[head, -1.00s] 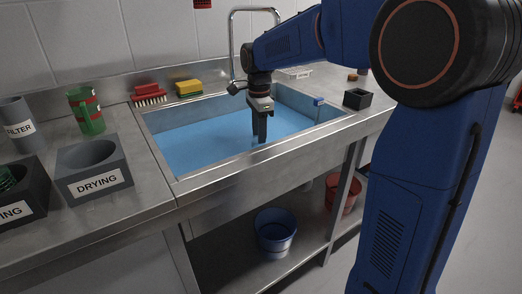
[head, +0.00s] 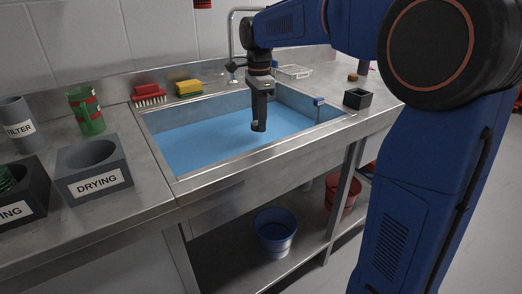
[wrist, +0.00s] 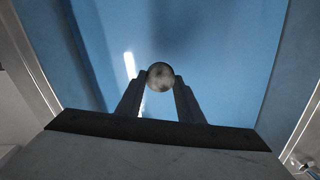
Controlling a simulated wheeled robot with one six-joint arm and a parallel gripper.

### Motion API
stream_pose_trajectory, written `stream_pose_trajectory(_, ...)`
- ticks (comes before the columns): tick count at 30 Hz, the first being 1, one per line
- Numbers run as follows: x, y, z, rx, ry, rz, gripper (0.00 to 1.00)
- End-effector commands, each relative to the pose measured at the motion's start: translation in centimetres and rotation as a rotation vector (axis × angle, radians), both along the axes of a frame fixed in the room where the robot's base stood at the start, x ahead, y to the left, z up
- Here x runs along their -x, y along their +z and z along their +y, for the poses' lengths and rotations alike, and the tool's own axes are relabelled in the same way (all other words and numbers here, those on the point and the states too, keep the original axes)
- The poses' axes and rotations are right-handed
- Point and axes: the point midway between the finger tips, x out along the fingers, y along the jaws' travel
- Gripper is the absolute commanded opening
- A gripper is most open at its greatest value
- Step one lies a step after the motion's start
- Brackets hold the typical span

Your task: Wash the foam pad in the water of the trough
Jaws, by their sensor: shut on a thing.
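The foam pad (wrist: 161,76) is a small round, pale piece with brownish blotches. My gripper (wrist: 160,90) is shut on it, with one finger on each side. In the head view my gripper (head: 258,122) points down over the trough (head: 262,147), near its middle. Its fingertips appear to be above the blue water (head: 205,145). In that view the pad is mostly hidden by the fingers; only a small pale bit shows at the tip.
A tap (head: 232,66) stands at the trough's back edge. A red brush (head: 148,92) and a yellow sponge (head: 188,87) lie behind it. A DRYING holder (head: 97,183) and a green cup (head: 88,112) stand left. A black box (head: 357,98) is right. A blue bucket (head: 275,232) sits below.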

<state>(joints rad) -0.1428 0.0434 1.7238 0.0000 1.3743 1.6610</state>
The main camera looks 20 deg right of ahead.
Motion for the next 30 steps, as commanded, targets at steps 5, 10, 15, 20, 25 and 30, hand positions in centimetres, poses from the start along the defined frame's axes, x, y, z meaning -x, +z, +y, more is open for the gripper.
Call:
stream_pose_trajectory(5, 0.0, 1.2, 0.0, 0.000, 0.000, 0.000, 0.13)
stream_pose_trajectory(10, 0.0, 2.2, 0.0, 0.000, 0.000, 0.000, 0.13)
stream_pose_trajectory(15, 0.0, 3.3, 0.0, 0.000, 0.000, -0.001, 0.13)
stream_pose_trajectory(20, 0.0, 4.4, 0.0, 0.000, 0.000, -0.001, 0.13)
stream_pose_trajectory(25, 0.0, 5.4, 0.0, 0.000, 0.000, 0.000, 0.13)
stream_pose_trajectory(30, 0.0, 6.5, 0.0, 0.000, 0.000, -0.001, 0.13)
